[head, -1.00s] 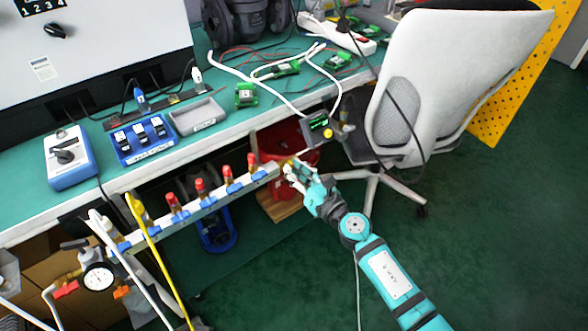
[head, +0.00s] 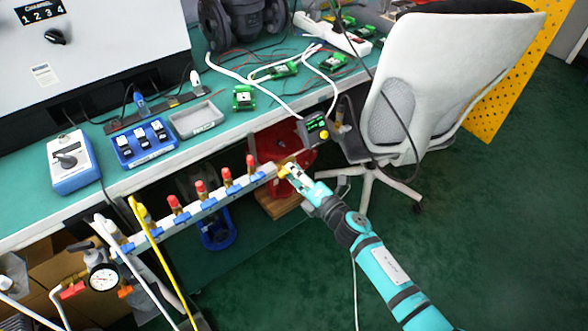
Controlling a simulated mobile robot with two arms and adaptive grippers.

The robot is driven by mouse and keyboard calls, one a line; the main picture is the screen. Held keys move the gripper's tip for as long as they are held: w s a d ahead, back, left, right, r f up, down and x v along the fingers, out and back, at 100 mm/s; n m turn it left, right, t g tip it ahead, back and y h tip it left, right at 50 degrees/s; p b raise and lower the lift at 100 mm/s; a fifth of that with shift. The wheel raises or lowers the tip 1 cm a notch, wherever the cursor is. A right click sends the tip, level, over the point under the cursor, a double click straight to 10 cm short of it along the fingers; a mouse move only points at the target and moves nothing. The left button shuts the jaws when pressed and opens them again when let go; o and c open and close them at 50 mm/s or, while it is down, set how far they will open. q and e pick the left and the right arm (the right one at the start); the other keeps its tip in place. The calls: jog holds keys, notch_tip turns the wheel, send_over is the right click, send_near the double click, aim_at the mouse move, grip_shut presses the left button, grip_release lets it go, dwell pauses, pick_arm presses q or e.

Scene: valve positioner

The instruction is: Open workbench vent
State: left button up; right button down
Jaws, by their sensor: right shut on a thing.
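A pale manifold rail (head: 207,212) runs along the front edge of the workbench (head: 122,188). Several brass valves with red caps (head: 226,174) stand on it, with blue fittings beneath them. A small yellow vent handle (head: 284,171) shows at the rail's right end. My right gripper (head: 290,171) is there, with its fingers shut on this yellow handle. The fingers partly hide the handle, so its exact angle is hard to tell. My left gripper is not in view.
A small display box with a yellow knob (head: 314,130) hangs just above my right gripper. A white office chair (head: 440,80) stands close on the right. A red reel-like object (head: 281,146) sits under the bench. Hoses and a gauge (head: 103,277) are at lower left. Green floor is open at lower right.

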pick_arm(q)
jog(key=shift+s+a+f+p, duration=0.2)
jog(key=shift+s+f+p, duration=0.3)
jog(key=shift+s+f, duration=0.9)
pick_arm(e)
jog(key=shift+f+m, duration=0.15)
jog(key=shift+m, duration=0.8)
jog(key=shift+f+m, duration=0.1)
jog(key=shift+m, duration=0.85)
jog(key=c, duration=1.4)
grip_release()
jog(key=shift+d, duration=0.1)
jog(key=v, duration=1.2)
